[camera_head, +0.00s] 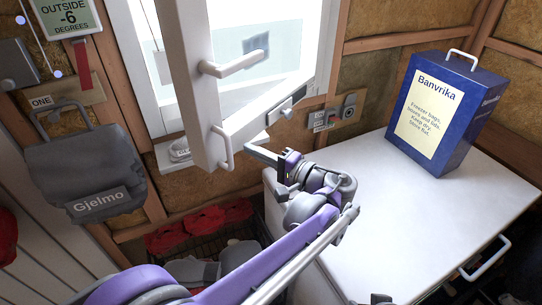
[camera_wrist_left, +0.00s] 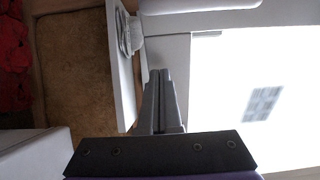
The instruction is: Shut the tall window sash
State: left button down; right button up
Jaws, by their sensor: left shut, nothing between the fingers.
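The tall white window sash (camera_head: 187,95) stands swung open into the room in the head view, away from the left side of the window frame (camera_head: 126,45). It carries a white lever handle (camera_head: 232,65) and a lower pull handle (camera_head: 224,148). My left gripper (camera_head: 250,148) is shut and empty, just right of the pull handle and under the sash's bottom rail. Whether it touches the sash I cannot tell. The left wrist view shows its closed fingers (camera_wrist_left: 160,92) in front of pale surfaces and a bright outdoor view. My right gripper is not clearly visible.
A white counter (camera_head: 375,220) with a blue box (camera_head: 446,108) fills the right. A grey bag (camera_head: 85,165) hangs on the left wall. A small white object (camera_head: 180,150) sits on the sill. A dark basket (camera_head: 205,225) with red items stands below.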

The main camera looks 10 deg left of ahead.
pick_arm(q)
jog(key=shift+x, duration=0.75)
pick_arm(e)
jog(key=shift+r, duration=0.15)
